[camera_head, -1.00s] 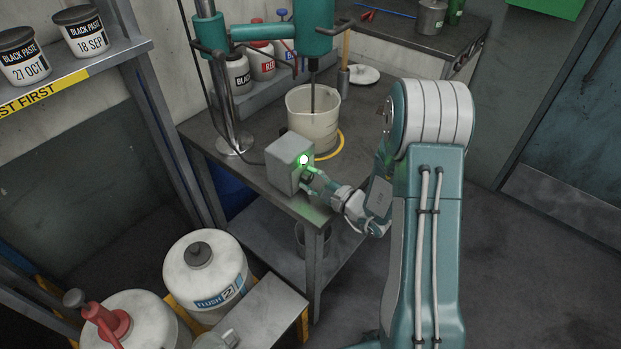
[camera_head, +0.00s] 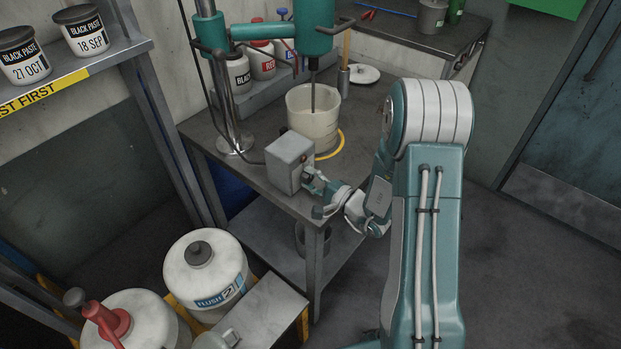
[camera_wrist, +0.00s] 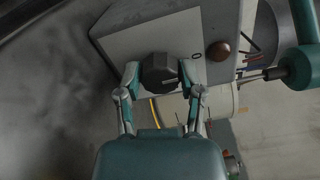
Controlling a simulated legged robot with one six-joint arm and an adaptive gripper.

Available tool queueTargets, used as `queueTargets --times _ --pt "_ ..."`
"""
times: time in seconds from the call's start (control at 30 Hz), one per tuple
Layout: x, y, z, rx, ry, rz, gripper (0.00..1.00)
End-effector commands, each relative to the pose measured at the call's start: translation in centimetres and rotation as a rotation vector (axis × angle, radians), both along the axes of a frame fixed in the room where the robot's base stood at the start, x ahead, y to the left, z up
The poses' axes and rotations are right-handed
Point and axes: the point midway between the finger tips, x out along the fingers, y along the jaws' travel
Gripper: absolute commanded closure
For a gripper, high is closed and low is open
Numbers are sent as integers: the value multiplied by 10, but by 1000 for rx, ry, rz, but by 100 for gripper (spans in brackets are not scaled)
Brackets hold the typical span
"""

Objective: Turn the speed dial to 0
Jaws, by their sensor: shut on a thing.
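The control box (camera_head: 288,162) is a grey block on the near end of the bench, below the mixer. In the wrist view its pale panel (camera_wrist: 140,42) carries the dark speed dial (camera_wrist: 158,70). The dial's short white pointer line faces right, roughly toward the printed 0. A round brown lamp or button (camera_wrist: 218,50) beside the 0 looks unlit. My gripper (camera_wrist: 160,82) has one finger on each side of the dial and is shut on it. In the head view my gripper (camera_head: 312,180) reaches the box's right face, and the dial is mostly hidden.
A beaker (camera_head: 314,118) stands behind the box under the teal mixer (camera_head: 313,35), with a yellow ring around its base. Paste bottles (camera_head: 262,62) stand at the back of the bench. The floor at right is clear.

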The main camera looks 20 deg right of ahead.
Motion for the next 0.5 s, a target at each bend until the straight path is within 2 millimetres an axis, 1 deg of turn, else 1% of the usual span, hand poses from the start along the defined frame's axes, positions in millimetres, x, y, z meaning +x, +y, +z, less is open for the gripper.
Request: queueTargets --times 0.03,0.33,0.37,0.4,0.43,0.5 --pt "-1 1 -3 -3 6 4 98" --pt "-1 2 -3 -5 8 4 98" --pt "-2 2 -3 -5 8 4 37" --pt "-2 2 -3 -4 9 3 19" --pt "-1 2 -3 -4 9 3 16" --pt "-1 1 -3 -4 7 3 16"
